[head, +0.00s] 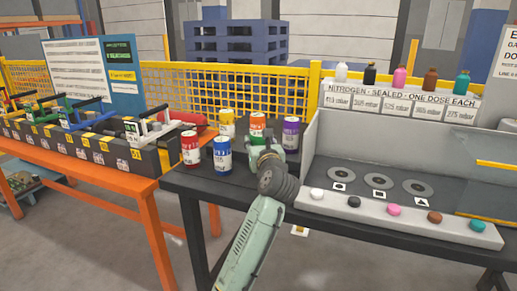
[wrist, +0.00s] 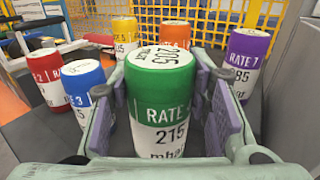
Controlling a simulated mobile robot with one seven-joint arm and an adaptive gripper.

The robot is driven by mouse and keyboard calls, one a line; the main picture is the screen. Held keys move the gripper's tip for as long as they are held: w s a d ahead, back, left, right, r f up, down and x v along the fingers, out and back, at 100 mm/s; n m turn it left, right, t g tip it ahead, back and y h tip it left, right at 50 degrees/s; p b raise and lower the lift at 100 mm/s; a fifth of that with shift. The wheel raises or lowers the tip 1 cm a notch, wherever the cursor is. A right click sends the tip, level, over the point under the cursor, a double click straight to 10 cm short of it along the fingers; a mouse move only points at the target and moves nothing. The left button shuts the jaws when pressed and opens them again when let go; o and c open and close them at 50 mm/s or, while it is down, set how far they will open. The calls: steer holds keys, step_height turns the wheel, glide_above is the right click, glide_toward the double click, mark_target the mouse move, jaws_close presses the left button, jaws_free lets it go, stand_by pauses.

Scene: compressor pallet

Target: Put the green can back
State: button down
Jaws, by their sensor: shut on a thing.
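The green can (wrist: 160,85), labelled RATE with 215 mbar, stands upright between the pads of my gripper (wrist: 163,105) in the wrist view. The pads press on its left and right sides. I cannot tell whether the can's base touches the table.
Around it stand a red can (head: 190,148), a blue can (head: 222,153), a yellow can (head: 228,123), an orange can (head: 257,125) and a purple can (head: 291,133). A grey-walled station (head: 400,218) with round pads is to the right. An orange bench (head: 140,188) is left.

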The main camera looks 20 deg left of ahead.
steer(key=shift+w+a, duration=0.1)
steer(key=shift+w, duration=0.15)
steer(key=shift+f, duration=0.25)
steer(key=shift+f+p, duration=0.3)
steer(key=shift+f, duration=1.2)
steer(key=shift+f, duration=0.2)
steer(key=c, duration=0.9)
jaws_free()
steer(key=shift+o, duration=0.2)
